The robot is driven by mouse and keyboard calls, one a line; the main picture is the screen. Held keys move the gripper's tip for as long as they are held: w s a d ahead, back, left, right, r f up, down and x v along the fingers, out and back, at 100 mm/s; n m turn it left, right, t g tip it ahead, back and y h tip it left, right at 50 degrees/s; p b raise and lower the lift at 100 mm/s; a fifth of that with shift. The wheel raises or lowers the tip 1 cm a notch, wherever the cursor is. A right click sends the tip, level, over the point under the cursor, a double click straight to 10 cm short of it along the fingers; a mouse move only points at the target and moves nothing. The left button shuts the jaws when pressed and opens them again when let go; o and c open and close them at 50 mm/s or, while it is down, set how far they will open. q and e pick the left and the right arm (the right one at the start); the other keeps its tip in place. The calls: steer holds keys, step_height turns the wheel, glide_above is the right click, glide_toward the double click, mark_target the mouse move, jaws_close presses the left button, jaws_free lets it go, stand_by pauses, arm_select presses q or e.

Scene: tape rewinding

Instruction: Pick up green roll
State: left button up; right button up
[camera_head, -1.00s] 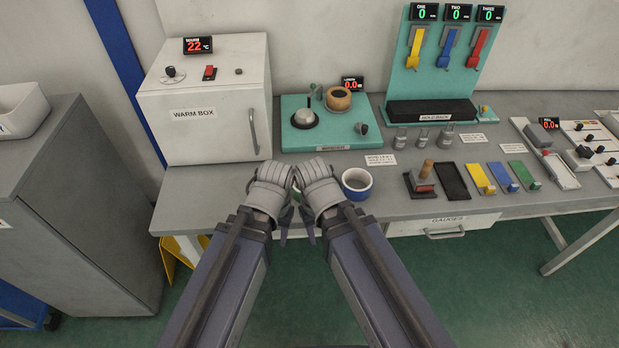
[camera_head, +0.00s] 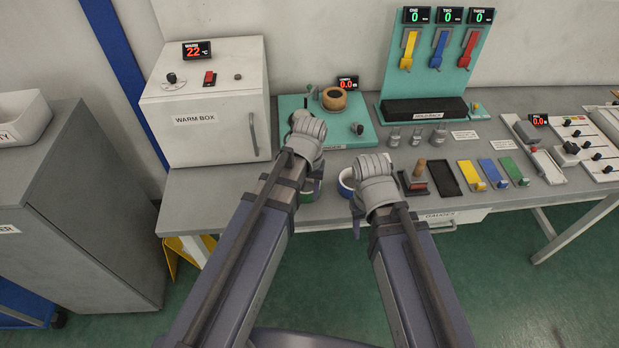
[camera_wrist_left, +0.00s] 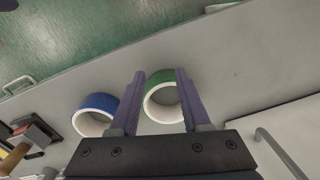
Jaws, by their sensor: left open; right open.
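The green roll (camera_head: 309,190) lies on the grey bench near its front edge, partly hidden by my left arm. In the left wrist view the green roll (camera_wrist_left: 160,78) shows its white inside between my left gripper's fingers (camera_wrist_left: 161,73). These fingers are open, one on each side of the roll in the picture; whether they touch it or are above it, I cannot tell. In the head view my left gripper (camera_head: 302,138) is mostly hidden behind its own wrist.
The white warm box (camera_head: 205,120) stands back left. A teal winder plate (camera_head: 350,113) is behind my left gripper. Coloured gauges (camera_head: 465,170) lie to the right.

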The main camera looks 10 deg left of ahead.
arm_select(q)
steer(key=w+a+r+n, duration=0.1)
steer(key=w, duration=0.1)
steer(key=w+a+r+p, duration=0.1)
steer(key=a, duration=0.1)
steer(key=w+a+r+n+p, duration=0.1)
steer(key=w+a, duration=0.1)
steer(key=shift+w+r+n+h, duration=0.3)
steer(key=shift+a, duration=0.15)
step_height(320, 180, down, 8)
steer(key=b, duration=0.8)
steer(key=shift+s+a, duration=0.1)
steer(key=shift+s, duration=0.05)
arm_select(e)
step_height(320, 180, down, 4)
steer(key=shift+f, duration=0.2)
arm_select(q)
jaws_close()
